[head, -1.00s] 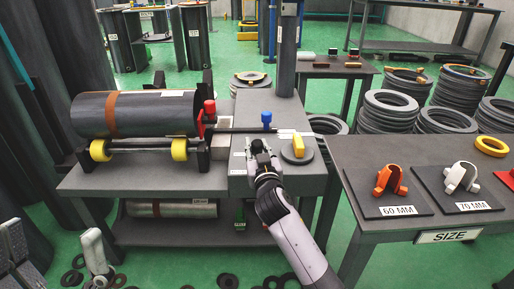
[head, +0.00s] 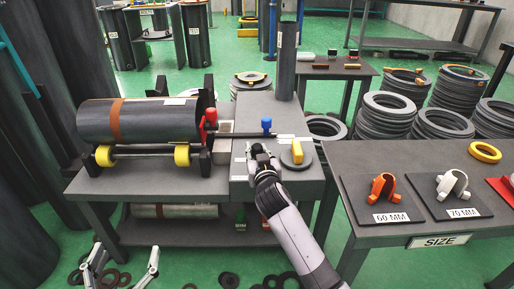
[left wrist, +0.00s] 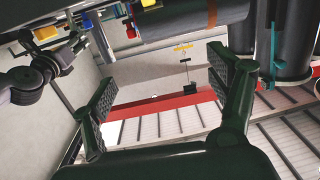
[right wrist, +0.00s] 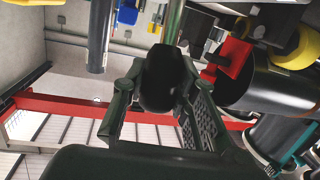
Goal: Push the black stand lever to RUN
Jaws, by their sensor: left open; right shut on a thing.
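The black stand lever's dark knob (right wrist: 162,80) sits between the fingers of my right gripper (right wrist: 158,100) in the right wrist view. In the head view this gripper (head: 262,160) is over the grey stand (head: 280,112), shut on the lever, and mostly hides it. Small white labels lie beside it, too small to read. My left gripper (head: 122,268) is open and empty, low at the front left below the bench top. The left wrist view shows its spread fingers (left wrist: 165,105) with nothing between them.
A large dark cylinder (head: 140,121) rests on yellow rollers (head: 104,156), with a red-knobbed lever (head: 210,117) at its right. The size table (head: 365,160) stands at the right.

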